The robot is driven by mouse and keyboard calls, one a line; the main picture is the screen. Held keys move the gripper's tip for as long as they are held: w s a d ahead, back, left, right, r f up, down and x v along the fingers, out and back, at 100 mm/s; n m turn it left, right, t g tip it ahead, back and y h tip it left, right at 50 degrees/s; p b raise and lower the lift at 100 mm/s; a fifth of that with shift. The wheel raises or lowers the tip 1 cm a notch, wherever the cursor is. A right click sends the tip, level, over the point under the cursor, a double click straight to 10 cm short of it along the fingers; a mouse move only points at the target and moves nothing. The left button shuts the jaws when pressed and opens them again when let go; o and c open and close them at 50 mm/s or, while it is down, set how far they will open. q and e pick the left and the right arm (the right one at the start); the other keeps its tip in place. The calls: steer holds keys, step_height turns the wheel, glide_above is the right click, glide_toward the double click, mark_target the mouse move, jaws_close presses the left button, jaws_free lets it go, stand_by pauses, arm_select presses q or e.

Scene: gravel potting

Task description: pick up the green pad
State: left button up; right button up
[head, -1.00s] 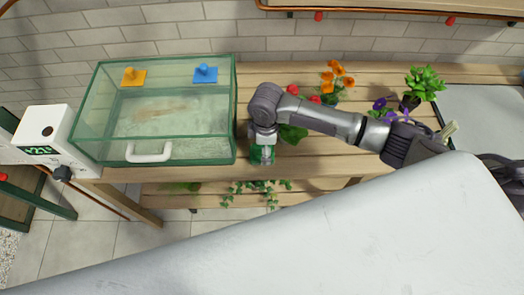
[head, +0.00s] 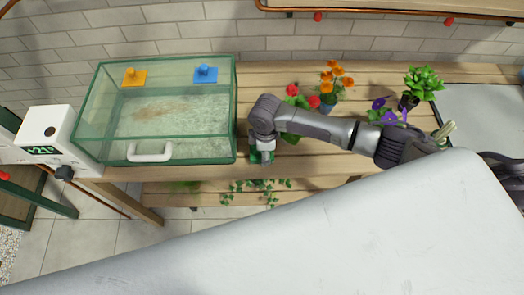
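The green pad (head: 254,156) is on the wooden table just right of the glass tank, mostly hidden by my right gripper. My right gripper (head: 262,168) points down at the pad from directly above. Its fingers are small and overlap the green, so I cannot tell whether they are closed on it. My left gripper is not in view.
A green-framed glass tank (head: 234,120) stands on the left, with orange (head: 133,77) and blue (head: 205,74) knobbed pads. A white device (head: 45,130) is beside it. Potted red (head: 303,98), orange (head: 330,90), purple and green plants line the table's back right.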

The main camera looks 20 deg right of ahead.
steer(key=shift+r, duration=0.4)
step_height(320, 180, up, 2)
steer(key=shift+w+r+b, duration=0.1)
steer(key=shift+r+b, duration=0.15)
steer(key=shift+b, duration=0.25)
steer(key=s+d+r+b, duration=0.2)
steer(key=s+d+r, duration=0.4)
steer(key=d+r, duration=0.2)
steer(key=shift+d, duration=1)
